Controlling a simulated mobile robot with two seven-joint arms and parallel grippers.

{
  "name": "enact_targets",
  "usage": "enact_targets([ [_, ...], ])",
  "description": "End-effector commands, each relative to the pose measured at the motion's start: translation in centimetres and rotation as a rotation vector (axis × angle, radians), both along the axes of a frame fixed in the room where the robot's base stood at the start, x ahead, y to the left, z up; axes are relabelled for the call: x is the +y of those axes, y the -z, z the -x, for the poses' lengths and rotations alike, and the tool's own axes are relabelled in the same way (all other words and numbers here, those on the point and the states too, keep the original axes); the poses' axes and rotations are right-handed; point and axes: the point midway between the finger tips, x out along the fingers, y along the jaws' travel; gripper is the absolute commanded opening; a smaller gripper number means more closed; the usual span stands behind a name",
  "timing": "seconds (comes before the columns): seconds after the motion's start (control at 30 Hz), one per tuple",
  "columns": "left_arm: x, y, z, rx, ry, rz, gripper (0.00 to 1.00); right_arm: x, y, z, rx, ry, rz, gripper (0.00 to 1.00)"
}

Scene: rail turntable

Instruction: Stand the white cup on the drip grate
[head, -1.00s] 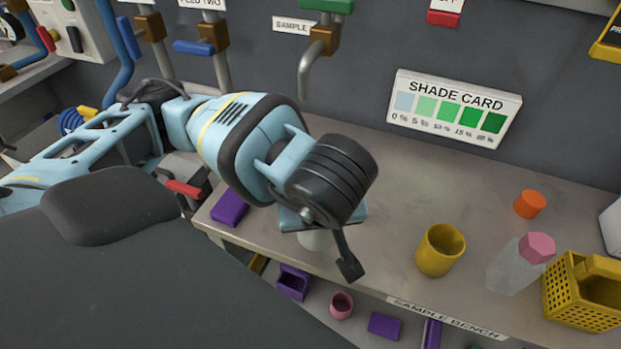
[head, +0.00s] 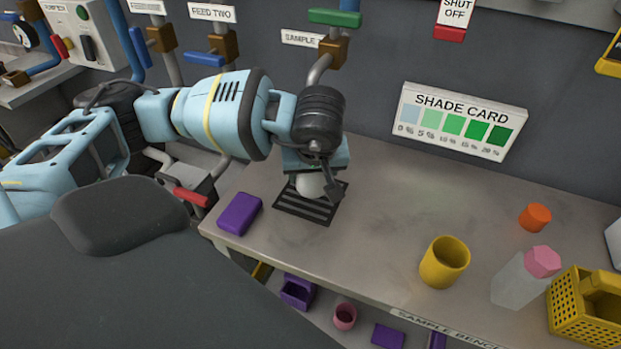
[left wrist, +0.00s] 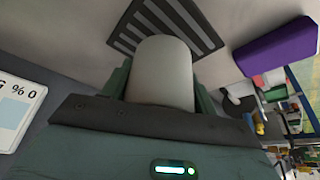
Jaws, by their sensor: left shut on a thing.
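The white cup (head: 309,186) is in my left gripper (head: 315,170), whose fingers close on its two sides. The dark slotted drip grate (head: 303,210) lies on the bench under the sample tap, and the cup is over it in the head view. In the left wrist view the cup (left wrist: 163,75) sits between the green fingers and covers part of the grate (left wrist: 150,15). I cannot tell whether the cup's base touches the grate. The gripper hides the cup's top. My right gripper is not in view.
A purple block (head: 239,214) lies left of the grate. The sample tap (head: 318,72) is just behind the gripper. A yellow cup (head: 444,262), a pink-capped bottle (head: 520,280), an orange piece (head: 535,217) and a yellow basket (head: 585,310) stand to the right. The middle bench is clear.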

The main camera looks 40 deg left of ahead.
Motion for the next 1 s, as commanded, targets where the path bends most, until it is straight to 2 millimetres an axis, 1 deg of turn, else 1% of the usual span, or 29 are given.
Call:
enact_targets([
  [0.17, 0.2, 0.0, -0.2, 0.000, -0.001, 0.000, 0.37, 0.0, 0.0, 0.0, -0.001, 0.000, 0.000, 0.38],
  [0.27, 1.1, 0.1, -1.1, -0.001, -0.005, -0.001, 0.37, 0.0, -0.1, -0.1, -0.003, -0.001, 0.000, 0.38],
  [0.4, 1.0, 2.3, -1.0, 0.001, 0.000, -0.001, 0.37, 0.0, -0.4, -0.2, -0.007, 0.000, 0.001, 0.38],
  [0.53, 1.0, 3.4, -1.0, -0.001, -0.002, 0.000, 0.37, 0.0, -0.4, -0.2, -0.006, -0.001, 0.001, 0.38],
  [0.83, 1.0, 3.7, -1.0, -0.001, -0.002, 0.000, 0.37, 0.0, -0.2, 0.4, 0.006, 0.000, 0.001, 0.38],
  [0.97, 1.0, 4.1, -1.0, 0.000, -0.001, 0.000, 0.37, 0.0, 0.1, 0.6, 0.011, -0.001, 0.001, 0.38],
  [1.0, 1.0, 4.1, -1.0, 0.000, -0.001, 0.000, 0.61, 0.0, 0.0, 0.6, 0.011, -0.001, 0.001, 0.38],
])
